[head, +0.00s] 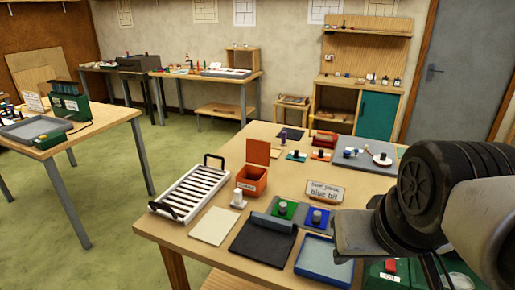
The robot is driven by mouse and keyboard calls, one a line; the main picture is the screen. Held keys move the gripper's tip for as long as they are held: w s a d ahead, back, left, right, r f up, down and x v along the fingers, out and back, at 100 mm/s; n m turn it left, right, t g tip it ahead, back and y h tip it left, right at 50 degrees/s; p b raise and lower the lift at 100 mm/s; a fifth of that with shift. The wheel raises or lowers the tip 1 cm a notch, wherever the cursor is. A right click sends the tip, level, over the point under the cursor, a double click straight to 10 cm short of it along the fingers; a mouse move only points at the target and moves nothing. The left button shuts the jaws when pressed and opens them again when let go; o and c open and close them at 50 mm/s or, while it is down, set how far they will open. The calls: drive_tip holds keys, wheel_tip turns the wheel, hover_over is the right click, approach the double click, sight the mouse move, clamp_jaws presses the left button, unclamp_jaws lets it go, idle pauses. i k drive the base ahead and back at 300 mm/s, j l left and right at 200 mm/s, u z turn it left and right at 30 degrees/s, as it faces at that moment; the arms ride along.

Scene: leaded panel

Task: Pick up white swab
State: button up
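I cannot single out the white swab with certainty in the head view. A small white upright object (238,199) stands on the near table, just left of the orange open box (252,181). My gripper (352,236) is at the right, above the table's right part, apart from these white things. My wrist hides part of the table, and I cannot see whether the fingers are apart.
A red-button box (390,266) is near my arm. Green floor lies open at left.

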sight(237, 202)
drive_tip(key=i+j, duration=0.15)
drive_tip(key=j, duration=0.25)
drive_tip(key=i+j+z, duration=0.1)
drive_tip(key=j, duration=0.25)
drive_tip(key=i+j, duration=0.15)
drive_tip(key=j, duration=0.25)
drive_tip(key=i+j+z, duration=0.1)
drive_tip(key=j, duration=0.3)
drive_tip(key=i+j, duration=0.15)
drive_tip(key=j, duration=0.25)
drive_tip(key=i+j+z, duration=0.1)
drive_tip(key=j, duration=0.3)
